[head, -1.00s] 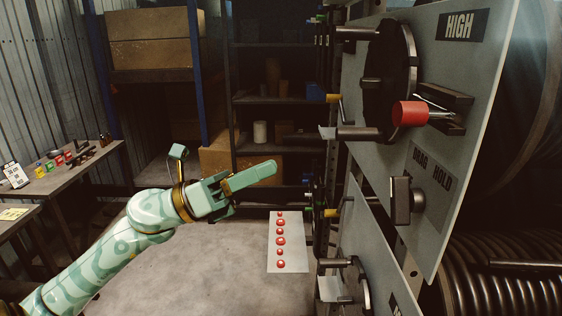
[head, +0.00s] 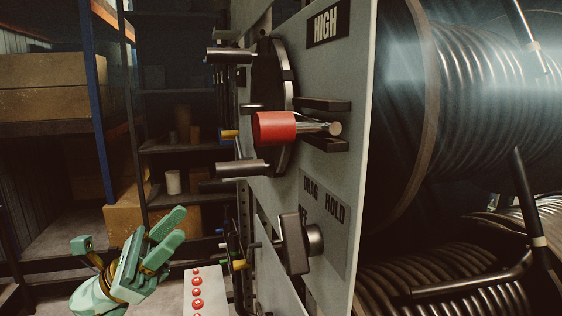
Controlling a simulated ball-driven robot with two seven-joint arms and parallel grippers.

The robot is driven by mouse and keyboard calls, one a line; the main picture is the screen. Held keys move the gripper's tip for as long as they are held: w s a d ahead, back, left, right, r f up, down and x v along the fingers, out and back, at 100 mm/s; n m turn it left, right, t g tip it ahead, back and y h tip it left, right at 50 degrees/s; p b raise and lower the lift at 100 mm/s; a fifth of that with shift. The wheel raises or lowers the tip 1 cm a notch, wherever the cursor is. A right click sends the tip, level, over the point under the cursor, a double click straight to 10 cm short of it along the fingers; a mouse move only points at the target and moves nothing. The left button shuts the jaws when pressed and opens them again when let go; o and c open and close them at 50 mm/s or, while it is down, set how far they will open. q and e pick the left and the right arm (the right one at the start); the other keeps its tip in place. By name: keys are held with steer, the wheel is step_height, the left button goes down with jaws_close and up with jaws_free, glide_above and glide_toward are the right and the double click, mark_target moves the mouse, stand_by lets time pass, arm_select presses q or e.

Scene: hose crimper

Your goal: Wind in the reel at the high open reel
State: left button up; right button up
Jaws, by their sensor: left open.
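The high reel's panel (head: 340,60) carries a HIGH label (head: 325,25). A dark wheel (head: 272,80) stands on it edge-on, with bar handles (head: 232,55) sticking out to the left. A red-knobbed lever (head: 275,127) lies across the panel in a slotted bracket. Below is a dark drag knob (head: 293,243) by the DRAG HOLD label (head: 325,205). The reel (head: 480,100), wound with dark hose, is behind the panel at right. My left gripper (head: 176,228) is open and empty at lower left, apart from the panel and wheel. My right gripper is not in view.
A white board with red buttons (head: 197,292) is at the bottom, right of my left gripper. Shelves with boxes (head: 50,85) stand behind at left. Another hose coil (head: 450,290) is at lower right. Open space lies between my left gripper and the wheel handles.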

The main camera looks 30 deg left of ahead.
mark_target(245, 162)
arm_select(q)
steer(key=shift+m+g+h, duration=0.3)
steer(key=shift+m+g, duration=0.1)
steer(key=shift+m, duration=0.4)
steer(key=p+x, duration=0.3)
steer(key=x, duration=0.2)
steer(key=p+x, duration=0.3)
steer(key=x, duration=0.2)
steer(key=p+x, duration=0.3)
steer(key=x, duration=0.2)
steer(key=shift+s+d+r, duration=0.25)
steer(key=shift+d+r, duration=0.05)
steer(key=shift+r, duration=0.05)
steer(key=shift+w+d+r, duration=0.2)
steer(key=shift+d, duration=0.05)
steer(key=shift+c, duration=0.3)
